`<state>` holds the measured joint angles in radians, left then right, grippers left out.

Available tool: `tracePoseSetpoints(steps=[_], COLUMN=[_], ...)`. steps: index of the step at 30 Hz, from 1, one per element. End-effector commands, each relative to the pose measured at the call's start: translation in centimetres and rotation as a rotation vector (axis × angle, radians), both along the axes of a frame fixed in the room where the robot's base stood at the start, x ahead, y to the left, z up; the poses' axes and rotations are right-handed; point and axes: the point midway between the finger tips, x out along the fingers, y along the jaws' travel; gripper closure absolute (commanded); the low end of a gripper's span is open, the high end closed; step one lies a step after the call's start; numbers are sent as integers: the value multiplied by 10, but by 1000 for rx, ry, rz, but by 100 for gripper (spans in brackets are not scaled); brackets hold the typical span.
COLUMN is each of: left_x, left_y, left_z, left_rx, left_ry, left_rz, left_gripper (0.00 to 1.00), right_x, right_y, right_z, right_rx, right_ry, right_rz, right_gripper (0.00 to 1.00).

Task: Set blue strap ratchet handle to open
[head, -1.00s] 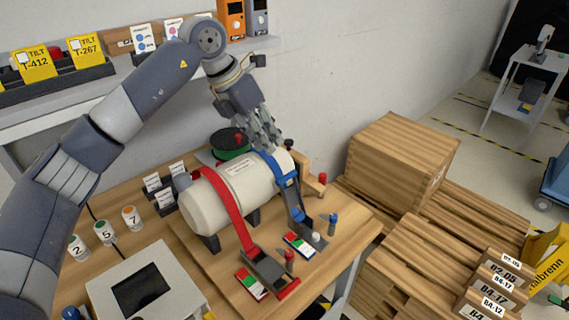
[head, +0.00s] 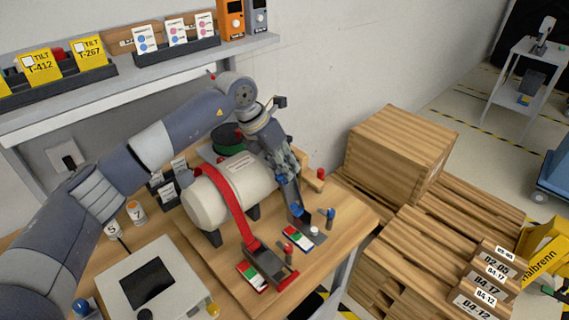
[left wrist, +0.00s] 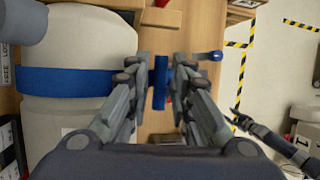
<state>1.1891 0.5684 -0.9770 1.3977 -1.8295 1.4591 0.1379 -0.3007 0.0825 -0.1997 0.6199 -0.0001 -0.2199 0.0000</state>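A cream cylinder (head: 205,208) lies on the wooden bench under a red strap (head: 228,200) and a blue strap, which crosses it in the left wrist view (left wrist: 65,80). The blue strap's ratchet (head: 297,212) is at the cylinder's front right side, partly hidden by my left gripper (head: 286,176). In the left wrist view, a blue bar of the ratchet (left wrist: 160,85) stands between the fingers of my left gripper (left wrist: 162,92). The fingers are apart, with narrow gaps beside the bar. A dark jointed part, likely my right gripper (left wrist: 245,122), shows at right; its finger state is unclear.
The red strap's ratchet (head: 268,264) lies left of the blue one. A coloured card (head: 298,239) and a blue-topped peg (head: 331,217) are near the blue ratchet. A grey screen box (head: 150,285) stands at front left. Wooden crates (head: 400,155) are at right.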

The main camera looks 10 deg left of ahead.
Motion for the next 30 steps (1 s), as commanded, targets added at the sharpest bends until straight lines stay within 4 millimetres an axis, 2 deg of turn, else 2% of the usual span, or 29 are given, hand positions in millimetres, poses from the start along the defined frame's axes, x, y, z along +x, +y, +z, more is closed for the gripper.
tracePoseSetpoints(steps=[1, 3, 9, 15, 22, 23, 30], left_x=[0, 0, 0, -8, -9, -9, -8], left_y=[0, 0, 0, -13, -14, -14, -13], left_z=[0, 0, 1, 4, 5, 5, 5], left_rx=[0, 0, 0, -1, -3, -3, -1], left_ry=[0, 0, -1, -4, 0, 0, 1], left_rz=[0, 0, -1, -3, -2, -3, -2], left_gripper=[84, 100, 100, 100, 100, 81, 79], right_x=[1, 1, 1, 2, 2, 2, 2], right_y=[1, 3, 6, 5, 5, 5, 2], right_z=[0, 0, -1, -11, -8, -8, -8], right_rx=[1, 3, 7, 7, 6, 6, 3], right_ry=[-1, -1, -2, -3, -3, -3, -3], right_rz=[-1, -1, -2, -2, -1, -1, -1], right_gripper=[60, 60, 60, 60, 60, 60, 60])
